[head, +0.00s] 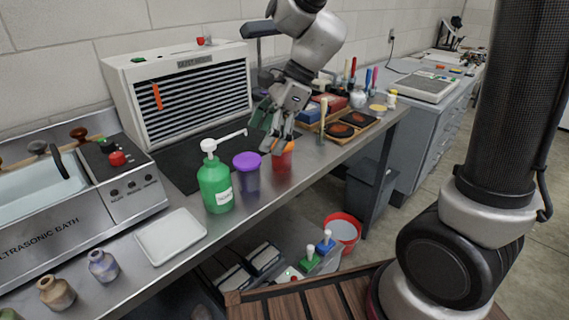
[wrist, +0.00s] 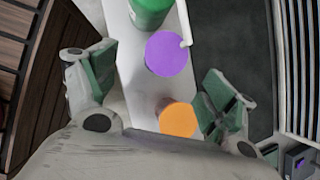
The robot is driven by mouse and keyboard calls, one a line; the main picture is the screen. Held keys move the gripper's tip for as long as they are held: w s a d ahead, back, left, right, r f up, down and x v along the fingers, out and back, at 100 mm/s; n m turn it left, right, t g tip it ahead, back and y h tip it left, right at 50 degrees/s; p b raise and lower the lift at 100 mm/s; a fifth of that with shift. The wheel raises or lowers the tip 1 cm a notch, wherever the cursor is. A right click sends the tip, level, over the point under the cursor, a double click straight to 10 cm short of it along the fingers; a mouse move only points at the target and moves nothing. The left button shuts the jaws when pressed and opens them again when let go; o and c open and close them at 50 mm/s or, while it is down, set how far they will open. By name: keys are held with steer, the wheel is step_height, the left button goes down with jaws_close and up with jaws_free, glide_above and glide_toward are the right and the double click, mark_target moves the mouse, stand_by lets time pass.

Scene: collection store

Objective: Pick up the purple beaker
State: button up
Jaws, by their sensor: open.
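The purple beaker (head: 247,176) stands upright on the steel bench, with a bright purple top and a darker body. In the wrist view its round purple top (wrist: 169,54) lies ahead of my gripper, a little beyond the fingertips. My gripper (head: 277,138) is open and points down, just right of the purple beaker in the head view. In the wrist view my gripper's fingers (wrist: 155,88) are spread wide with nothing held. A red beaker with an orange top (head: 282,160) is below my gripper; its orange top (wrist: 178,119) shows between the fingers, nearer the palm.
A green pump bottle (head: 215,185) stands close left of the purple beaker, its white spout reaching toward it. A white tray (head: 170,236) lies farther left. The dust hood (head: 185,95) stands behind. Tools and a dark tray (head: 350,124) lie to the right.

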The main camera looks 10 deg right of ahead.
mark_target(247, 161)
steer(key=shift+m, duration=0.8)
steer(key=x, duration=0.9)
steer(key=shift+w+a+r, duration=0.15)
steer(key=shift+w, duration=0.25)
steer(key=c, duration=1.3)
steer(key=shift+o, duration=0.2)
steer(key=shift+r, duration=0.1)
steer(key=s+d+r, duration=0.3)
steer(key=s+d, duration=0.6)
steer(key=s, duration=0.6)
steer(key=shift+d+r, duration=0.2)
steer(key=shift+d, duration=0.2)
